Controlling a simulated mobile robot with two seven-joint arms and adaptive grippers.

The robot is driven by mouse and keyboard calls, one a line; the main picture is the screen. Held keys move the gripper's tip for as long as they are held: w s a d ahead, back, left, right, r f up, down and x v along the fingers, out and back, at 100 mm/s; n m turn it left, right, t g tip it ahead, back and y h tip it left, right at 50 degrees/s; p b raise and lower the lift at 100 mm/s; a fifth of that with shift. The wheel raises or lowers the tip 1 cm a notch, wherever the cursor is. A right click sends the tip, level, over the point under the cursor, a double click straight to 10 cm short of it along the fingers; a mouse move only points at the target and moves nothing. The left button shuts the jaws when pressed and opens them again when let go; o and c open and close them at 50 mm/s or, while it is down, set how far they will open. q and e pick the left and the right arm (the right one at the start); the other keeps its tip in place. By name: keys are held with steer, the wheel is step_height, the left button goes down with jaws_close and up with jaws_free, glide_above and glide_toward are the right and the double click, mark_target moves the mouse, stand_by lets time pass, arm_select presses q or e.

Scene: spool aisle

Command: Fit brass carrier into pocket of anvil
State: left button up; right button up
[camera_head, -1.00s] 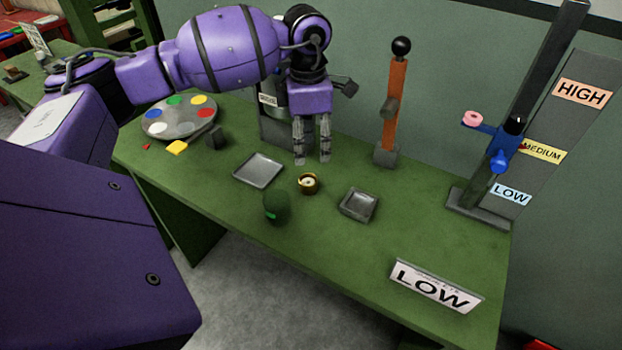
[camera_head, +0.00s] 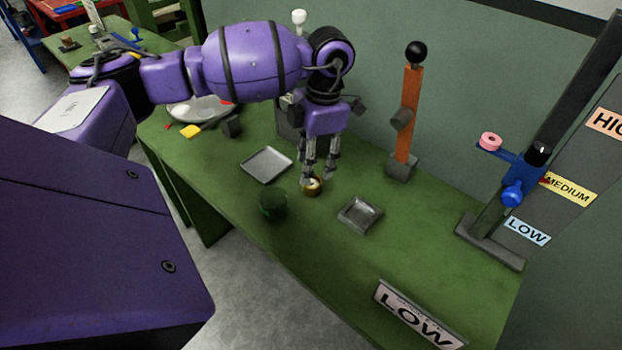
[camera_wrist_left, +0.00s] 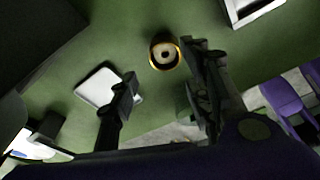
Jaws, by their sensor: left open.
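The brass carrier (camera_head: 312,188) is a small round brass cup with a pale centre, standing on the green table. It also shows in the left wrist view (camera_wrist_left: 165,54). My left gripper (camera_head: 318,174) is open and points down just above the carrier. In the left wrist view, my left gripper's fingers (camera_wrist_left: 163,70) are spread on either side of the carrier, with no clear contact. A square grey metal block with a recess (camera_head: 347,222) sits right of the carrier; I cannot tell for sure whether it is the anvil. My right gripper is not in view.
A flat grey tray (camera_head: 266,165) and a dark green round object (camera_head: 272,205) lie left of the carrier. An orange lever post (camera_head: 408,115) stands behind. A slide stand with blue parts (camera_head: 512,172) and a LOW sign (camera_head: 415,315) are at right.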

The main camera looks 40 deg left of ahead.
mark_target(312, 182)
arm_select(q)
steer(key=shift+d+f, duration=0.15)
steer(key=shift+f, duration=0.3)
step_height(312, 182, down, 4)
steer(key=shift+r+p, duration=0.2)
steer(key=shift+p, duration=0.15)
steer(key=shift+f, duration=0.3)
jaws_close()
steer(key=shift+r, duration=0.1)
